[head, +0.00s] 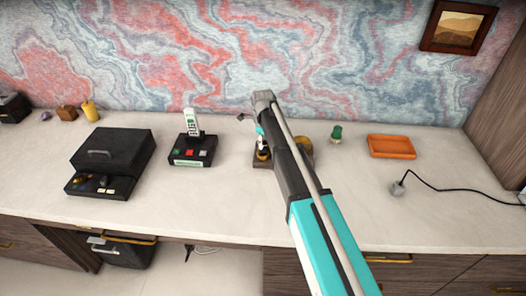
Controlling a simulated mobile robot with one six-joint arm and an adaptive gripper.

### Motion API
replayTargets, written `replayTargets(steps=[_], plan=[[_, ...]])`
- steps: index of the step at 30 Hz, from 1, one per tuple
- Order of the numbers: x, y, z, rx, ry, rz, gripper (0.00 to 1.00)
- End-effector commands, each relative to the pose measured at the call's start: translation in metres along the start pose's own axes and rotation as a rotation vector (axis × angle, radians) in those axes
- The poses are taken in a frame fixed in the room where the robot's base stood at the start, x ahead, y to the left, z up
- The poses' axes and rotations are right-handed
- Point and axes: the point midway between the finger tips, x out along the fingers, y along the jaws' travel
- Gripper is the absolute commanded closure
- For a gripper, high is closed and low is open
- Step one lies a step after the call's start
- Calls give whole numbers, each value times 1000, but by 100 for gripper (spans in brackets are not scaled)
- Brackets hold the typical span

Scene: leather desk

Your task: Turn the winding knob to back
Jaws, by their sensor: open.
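A small brown-based device with brassy parts (306,146) stands on the desk just behind my arm, near the middle of the head view. My arm covers most of it, and I cannot make out the winding knob or which way it is turned. My gripper (261,148) hangs down at the left side of this device, close above its base. It is small and dark here, with its jaws open. I cannot tell whether the fingers touch the device or are around any part of it.
A black box with an open drawer (109,158) and a black phone base (194,151) with a white handset stand left. A green stamp-like object (336,133), an orange tray (391,147) and a corded plug (397,188) are right. The front middle-left desktop is clear.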

Motion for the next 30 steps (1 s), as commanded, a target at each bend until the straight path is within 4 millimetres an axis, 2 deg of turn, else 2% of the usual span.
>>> replayTargets(steps=[3, 12, 27, 30], plan=[[13, 0, 0, 0, 0, 0, 36], [28, 0, 0, 0, 0, 0, 36], [31, 0, 0, 0, 0, 0, 36], [31, 0, 0, 0, 0, 0, 55]])
